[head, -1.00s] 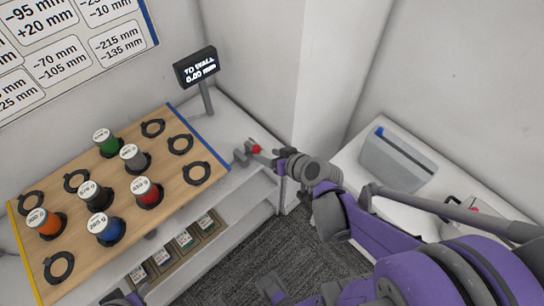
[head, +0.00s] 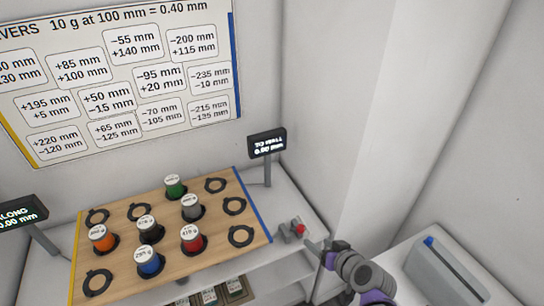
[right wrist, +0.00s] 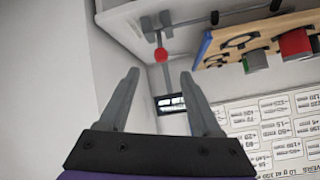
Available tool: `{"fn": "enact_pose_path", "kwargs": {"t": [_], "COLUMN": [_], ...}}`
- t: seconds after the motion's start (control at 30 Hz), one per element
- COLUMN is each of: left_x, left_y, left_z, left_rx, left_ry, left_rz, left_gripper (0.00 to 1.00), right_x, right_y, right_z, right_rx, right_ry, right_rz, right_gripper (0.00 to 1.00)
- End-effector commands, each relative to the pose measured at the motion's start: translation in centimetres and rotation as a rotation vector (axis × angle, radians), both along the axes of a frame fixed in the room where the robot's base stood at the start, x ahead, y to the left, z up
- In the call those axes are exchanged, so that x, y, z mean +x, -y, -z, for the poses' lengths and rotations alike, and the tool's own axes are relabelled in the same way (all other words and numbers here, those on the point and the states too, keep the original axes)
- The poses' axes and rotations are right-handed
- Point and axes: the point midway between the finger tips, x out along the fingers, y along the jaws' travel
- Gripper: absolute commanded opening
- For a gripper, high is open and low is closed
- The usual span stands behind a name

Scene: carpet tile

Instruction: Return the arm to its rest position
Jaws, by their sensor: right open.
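My right gripper (head: 325,248) is at the right end of the wooden board's shelf in the head view, its purple arm coming from the bottom edge. In the right wrist view the right gripper (right wrist: 158,73) is open, with nothing between its two grey fingers. A red knob (right wrist: 161,56) on a grey lever shows just past the fingertips, and I see no contact. In the head view the red knob (head: 300,229) is left of the gripper. My left gripper is out of view.
The wooden board (head: 122,222) holds several coloured weights and empty black rings. A small display (head: 267,143) stands behind it on a post. White walls close in behind and beside the arm.

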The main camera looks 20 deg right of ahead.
Motion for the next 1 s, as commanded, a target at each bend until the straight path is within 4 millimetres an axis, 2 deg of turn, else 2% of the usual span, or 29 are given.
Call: {"fn": "enact_pose_path", "kwargs": {"t": [0.13, 0.27, 0.4, 0.5, 0.6, 0.7, 1.0], "left_x": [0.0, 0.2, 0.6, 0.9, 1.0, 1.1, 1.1], "left_y": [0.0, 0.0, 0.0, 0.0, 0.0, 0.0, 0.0], "left_z": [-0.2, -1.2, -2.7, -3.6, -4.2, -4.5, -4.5], "left_rx": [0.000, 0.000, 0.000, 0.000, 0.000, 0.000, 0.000], "left_ry": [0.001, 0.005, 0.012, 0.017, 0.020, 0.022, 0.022], "left_rz": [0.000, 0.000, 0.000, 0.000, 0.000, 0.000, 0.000], "left_gripper": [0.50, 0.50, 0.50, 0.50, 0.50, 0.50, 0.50], "right_x": [-0.2, -1.6, -5.0, -7.6, -9.5, -10.7, -11.1], "right_y": [-0.8, -4.4, -8.6, -10.1, -10.6, -10.6, -10.5], "right_z": [-0.2, -1.1, -2.4, -3.3, -4.2, -4.7, -4.7], "right_rx": [-0.001, -0.014, -0.067, -0.123, -0.177, -0.214, -0.229], "right_ry": [-0.018, -0.113, -0.271, -0.363, -0.424, -0.456, -0.471], "right_rz": [-0.018, -0.090, -0.174, -0.203, -0.209, -0.207, -0.200], "right_gripper": [0.65, 0.65, 0.65, 0.65, 0.65, 0.65, 0.65]}}
